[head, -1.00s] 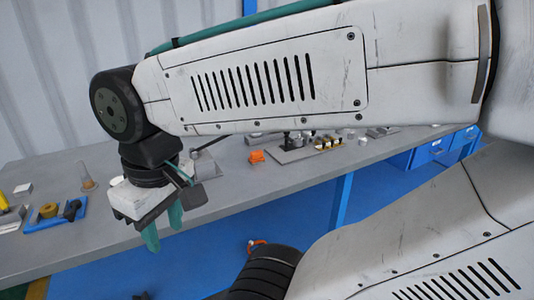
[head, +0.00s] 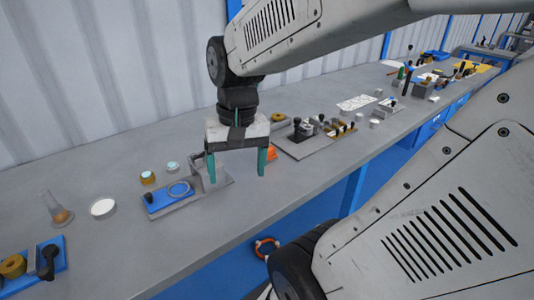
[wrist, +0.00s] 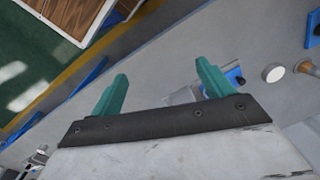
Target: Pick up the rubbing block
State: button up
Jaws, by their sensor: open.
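I cannot tell for sure which piece is the rubbing block. An orange piece (head: 271,154) lies on the bench, partly hidden behind my gripper's right finger. My gripper (head: 236,175) points down over the bench with its teal fingers wide apart and nothing between them. In the wrist view my gripper (wrist: 160,76) is also open and empty, with a blue tray (wrist: 238,82) partly behind one finger.
A white disc (head: 103,208), a glass funnel (head: 57,208) and another blue tray (head: 52,258) stand at the left. A fixture plate (head: 300,147) with black knobs is to the right. The corrugated wall (head: 90,80) closes the back. The bench's front left (head: 120,260) is clear.

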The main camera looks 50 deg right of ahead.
jog(key=w+d+f+m+t+h, duration=0.1)
jog(key=w+d+f+m, duration=0.3)
jog(key=d+m, duration=0.6)
jog(key=w+d+f+m+t, duration=0.2)
jog(key=w+d+f+m, duration=0.15)
jog(key=d+m, duration=0.65)
jog(key=w+d+f+m+t+h, duration=0.1)
jog(key=w+d+f+m, duration=0.25)
jog(key=d+m, duration=0.6)
jog(key=w+f+m, duration=0.1)
jog(key=f, duration=0.1)
jog(key=w+f+m, duration=0.1)
jog(key=f, duration=0.1)
jog(key=w+a+f+m, duration=0.1)
jog(key=f, duration=0.1)
jog(key=shift+w+a+f, duration=0.1)
jog(key=shift+w, duration=0.2)
jog(key=c, duration=1.1)
